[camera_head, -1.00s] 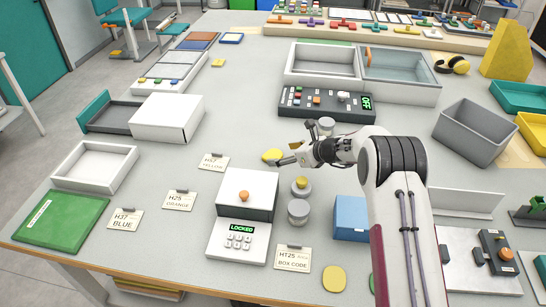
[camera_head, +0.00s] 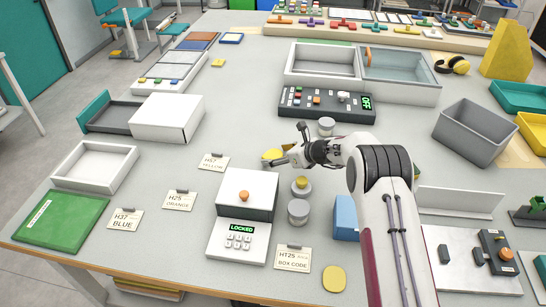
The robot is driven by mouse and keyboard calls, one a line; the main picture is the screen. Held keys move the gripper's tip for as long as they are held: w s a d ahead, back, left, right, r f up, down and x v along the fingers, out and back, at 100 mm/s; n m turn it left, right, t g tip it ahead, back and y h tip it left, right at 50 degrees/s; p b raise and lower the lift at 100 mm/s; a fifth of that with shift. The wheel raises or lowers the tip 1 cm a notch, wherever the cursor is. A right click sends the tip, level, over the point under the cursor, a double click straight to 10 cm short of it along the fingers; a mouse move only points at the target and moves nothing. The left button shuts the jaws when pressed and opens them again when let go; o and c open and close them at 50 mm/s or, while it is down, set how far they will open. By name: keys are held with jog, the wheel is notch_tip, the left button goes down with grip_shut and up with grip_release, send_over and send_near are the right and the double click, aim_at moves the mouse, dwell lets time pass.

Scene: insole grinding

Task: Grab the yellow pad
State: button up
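A yellow pad (camera_head: 270,154) lies on the table left of centre, behind the white keypad box. My gripper (camera_head: 275,160) reaches in from the right, and its fingertips overlap the pad's front right edge in this view. The fingers are small and partly merge with the pad, so I cannot tell whether they are open or shut, or whether they touch it. A second yellow oval pad (camera_head: 334,279) lies flat near the table's front edge, left of my forearm.
A white box with a keypad reading LOCKED (camera_head: 238,240) stands in front of my gripper. Grey round weights (camera_head: 298,212) stand right of it. A dark control panel (camera_head: 325,103) lies behind. A paper label (camera_head: 213,163) lies left of the pad.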

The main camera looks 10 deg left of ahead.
aim_at(277, 157)
jog(key=c, duration=0.5)
jog(key=shift+r, duration=0.1)
notch_tip(277, 157, up, 10)
dwell(0.5)
dwell(0.4)
